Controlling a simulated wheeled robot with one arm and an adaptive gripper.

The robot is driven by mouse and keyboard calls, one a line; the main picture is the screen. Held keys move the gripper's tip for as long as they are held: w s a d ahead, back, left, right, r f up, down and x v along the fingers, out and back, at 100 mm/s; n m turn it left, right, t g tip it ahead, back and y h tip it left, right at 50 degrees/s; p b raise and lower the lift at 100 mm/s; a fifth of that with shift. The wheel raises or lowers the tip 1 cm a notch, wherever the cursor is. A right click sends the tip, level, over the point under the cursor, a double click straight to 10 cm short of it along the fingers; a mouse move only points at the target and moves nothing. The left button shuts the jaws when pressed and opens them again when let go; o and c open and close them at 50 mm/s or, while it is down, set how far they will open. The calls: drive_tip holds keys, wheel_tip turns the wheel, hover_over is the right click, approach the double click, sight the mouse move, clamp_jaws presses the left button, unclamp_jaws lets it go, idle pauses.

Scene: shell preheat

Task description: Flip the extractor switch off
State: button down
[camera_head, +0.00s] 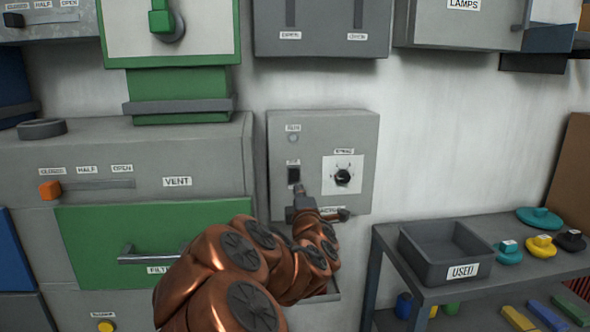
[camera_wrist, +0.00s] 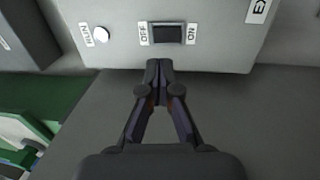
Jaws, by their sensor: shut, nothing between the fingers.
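The extractor switch (camera_head: 294,174) is a small black rocker on a grey wall box (camera_head: 318,122), with the OFF label above it. The wrist view shows the rocker (camera_wrist: 167,33) turned sideways, with OFF at its left and ON at its right. I cannot tell which side is pressed in. My gripper (camera_head: 299,189) is shut and empty, with its tips close to the lower end of the switch and hiding its ON label. In the wrist view the gripper tips (camera_wrist: 158,66) are just below the rocker; contact is not visible.
The RUN lamp (camera_head: 293,138) above the switch looks pale and unlit. A black speed knob (camera_head: 342,177) is right of the switch. The vent unit (camera_head: 215,155) with an orange slider (camera_head: 50,190) stands left. A shelf with a USED tray (camera_head: 420,260) is at lower right.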

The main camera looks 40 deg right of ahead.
sight(294, 172)
drive_tip(key=shift+p+x, duration=3.35)
drive_tip(key=shift+x, duration=1.05)
drive_tip(key=shift+r, duration=0.1)
